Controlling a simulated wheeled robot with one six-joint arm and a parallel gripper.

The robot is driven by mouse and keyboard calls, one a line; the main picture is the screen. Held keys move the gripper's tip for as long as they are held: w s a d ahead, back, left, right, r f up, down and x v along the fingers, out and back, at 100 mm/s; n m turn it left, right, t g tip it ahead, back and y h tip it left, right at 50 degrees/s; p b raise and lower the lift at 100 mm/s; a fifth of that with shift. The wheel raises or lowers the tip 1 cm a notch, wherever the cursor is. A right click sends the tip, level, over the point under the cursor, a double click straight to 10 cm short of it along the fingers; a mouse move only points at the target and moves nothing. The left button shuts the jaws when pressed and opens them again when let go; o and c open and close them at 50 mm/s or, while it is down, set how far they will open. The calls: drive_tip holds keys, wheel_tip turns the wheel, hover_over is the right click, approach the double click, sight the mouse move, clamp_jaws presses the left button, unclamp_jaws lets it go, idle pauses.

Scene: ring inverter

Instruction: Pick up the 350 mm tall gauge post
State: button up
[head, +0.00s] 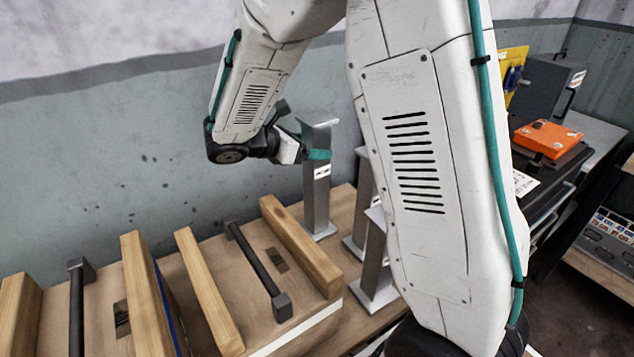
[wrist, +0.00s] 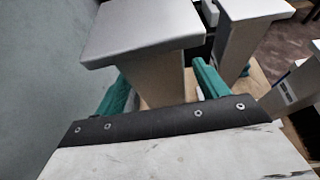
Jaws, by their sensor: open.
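A grey metal gauge post (head: 317,200) with a wide flat top plate and a foot plate stands upright on the wooden bench by the wall. It carries a small white label that I cannot read, so its height is not confirmed. My gripper (head: 316,154) is just below its top plate, with a teal finger across the post. In the wrist view the post's top plate (wrist: 140,30) is close, and the teal fingers of my gripper (wrist: 163,82) lie on either side of its shaft. The fingers are open; contact is not visible.
Two similar posts stand close to the right: one behind (head: 360,222) and a nearer one (head: 375,268), both partly hidden by my arm. Wooden blocks with wooden rails (head: 300,245) and dark handles (head: 262,272) fill the front left. An orange box (head: 547,138) sits far right.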

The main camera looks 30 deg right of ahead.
drive_tip(key=shift+x, duration=0.95)
clamp_jaws()
